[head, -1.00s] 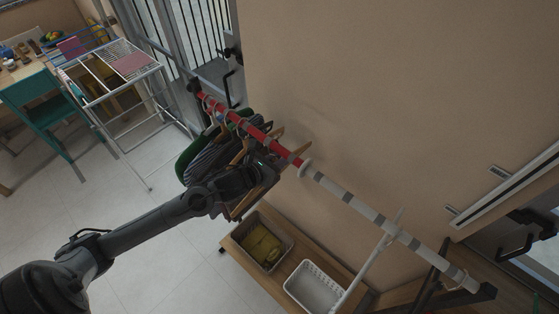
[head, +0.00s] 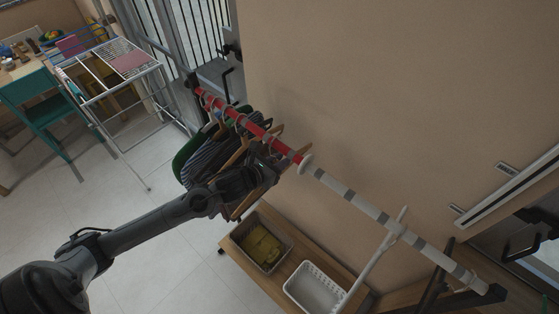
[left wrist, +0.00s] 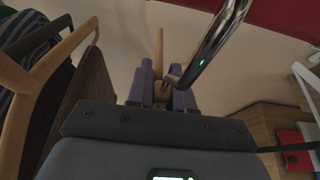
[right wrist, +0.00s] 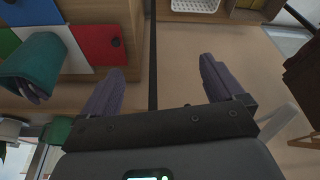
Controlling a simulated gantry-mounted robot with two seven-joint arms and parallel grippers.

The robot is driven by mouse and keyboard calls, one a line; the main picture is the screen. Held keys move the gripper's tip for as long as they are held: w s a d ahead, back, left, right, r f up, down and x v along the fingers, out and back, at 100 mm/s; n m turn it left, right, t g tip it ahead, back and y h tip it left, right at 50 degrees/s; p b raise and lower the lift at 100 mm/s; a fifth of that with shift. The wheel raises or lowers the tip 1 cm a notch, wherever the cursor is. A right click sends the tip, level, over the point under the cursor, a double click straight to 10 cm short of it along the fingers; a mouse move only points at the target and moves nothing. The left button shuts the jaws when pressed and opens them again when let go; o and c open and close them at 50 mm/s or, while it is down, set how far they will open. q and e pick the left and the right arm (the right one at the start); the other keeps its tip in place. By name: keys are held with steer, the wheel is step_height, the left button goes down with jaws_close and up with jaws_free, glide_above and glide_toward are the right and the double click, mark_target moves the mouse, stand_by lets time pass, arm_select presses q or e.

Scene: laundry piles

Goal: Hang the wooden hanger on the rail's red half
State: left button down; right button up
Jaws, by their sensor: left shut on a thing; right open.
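The rail runs diagonally in the head view, with a red half (head: 231,113) on the upper left and a grey-and-white half (head: 372,212) on the lower right. My left gripper (head: 268,167) is at the red half, near the white divider ring (head: 305,163). It is shut on the wooden hanger (left wrist: 158,62); in the left wrist view the fingers (left wrist: 161,88) hold it just below its metal hook (left wrist: 212,50). The hook rises towards a red band (left wrist: 285,14). I cannot tell whether it rests on the rail. My right gripper (right wrist: 155,88) is open and empty.
Dark clothes on hangers (head: 205,160) crowd the red half left of my gripper. Below stand a bin with yellow cloth (head: 262,247) and a white basket (head: 315,288). A drying rack (head: 115,70) stands upper left. A teal container (right wrist: 38,65) is near my right gripper.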

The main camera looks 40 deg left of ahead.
arm_select(q)
steer(key=c, duration=1)
jaws_free()
steer(key=shift+o, duration=0.4)
steer(key=shift+s+a, duration=0.1)
steer(key=shift+s, duration=1.55)
steer(key=shift+s+a+b, duration=0.1)
steer(key=shift+s+b, duration=0.2)
steer(key=shift+s, duration=2.3)
steer(key=shift+s+a, duration=0.1)
steer(key=shift+s, duration=1.15)
